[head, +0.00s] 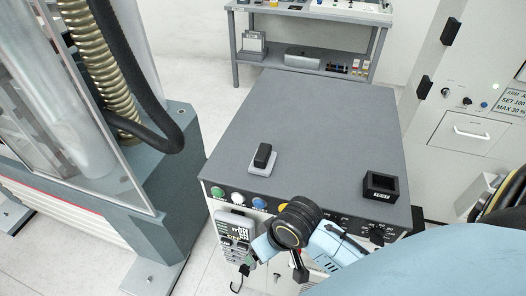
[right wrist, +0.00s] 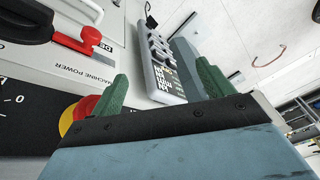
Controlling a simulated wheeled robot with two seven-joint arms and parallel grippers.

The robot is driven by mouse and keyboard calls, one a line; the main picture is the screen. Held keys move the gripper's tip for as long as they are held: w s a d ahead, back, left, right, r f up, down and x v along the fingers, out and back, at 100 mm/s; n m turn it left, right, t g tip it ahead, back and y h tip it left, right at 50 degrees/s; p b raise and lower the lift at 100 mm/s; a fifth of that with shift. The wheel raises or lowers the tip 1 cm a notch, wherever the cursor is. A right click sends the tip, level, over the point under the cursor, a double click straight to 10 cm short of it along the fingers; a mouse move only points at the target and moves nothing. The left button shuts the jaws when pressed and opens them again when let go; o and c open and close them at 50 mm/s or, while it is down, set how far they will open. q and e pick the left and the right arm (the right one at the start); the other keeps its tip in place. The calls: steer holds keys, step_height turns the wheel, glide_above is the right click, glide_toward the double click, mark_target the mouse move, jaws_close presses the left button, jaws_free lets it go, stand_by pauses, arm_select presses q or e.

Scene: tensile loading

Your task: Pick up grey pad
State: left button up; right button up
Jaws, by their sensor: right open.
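A light grey handset with dark keys and a lettered display (head: 236,228) is at the front left of the grey cabinet. In the right wrist view the handset (right wrist: 158,72) lies ahead of my right gripper (right wrist: 162,70), between the lines of its two green fingers. The fingers are apart and do not visibly grip it. In the head view my right wrist covers part of the cabinet front beside the handset. A thin light grey plate (head: 259,170) lies on the cabinet top with a black block (head: 263,155) on it. My left gripper is not in view.
The cabinet top (head: 320,120) is mostly clear, with a black open box (head: 381,187) at right. A red knob on yellow (right wrist: 84,108) is close to my right gripper. A testing machine (head: 165,165) stands left; a shelf bench (head: 310,45) stands behind.

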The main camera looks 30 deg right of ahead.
step_height(320, 180, up, 7)
steer(key=w+a, duration=0.1)
steer(key=w, duration=0.2)
step_height(320, 180, up, 14)
steer(key=m+g+h, duration=0.2)
steer(key=m+g, duration=0.1)
steer(key=m, duration=0.8)
glide_above(262, 152)
steer(key=d, duration=0.1)
steer(key=f, duration=0.3)
steer(key=f+p, duration=0.1)
steer(key=f, duration=0.2)
steer(key=shift+s+f, duration=0.2)
steer(key=shift+f, duration=0.15)
steer(key=shift+w+a+f+p, duration=0.1)
steer(key=shift+a+f+p, duration=0.15)
steer(key=shift+f, duration=1.2)
steer(key=shift+a+f+p, duration=0.15)
steer(key=shift+a+f, duration=0.1)
steer(key=shift+f, duration=1.2)
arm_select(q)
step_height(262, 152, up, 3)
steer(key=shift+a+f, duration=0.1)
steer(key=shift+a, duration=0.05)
arm_select(e)
steer(key=c, duration=1.1)
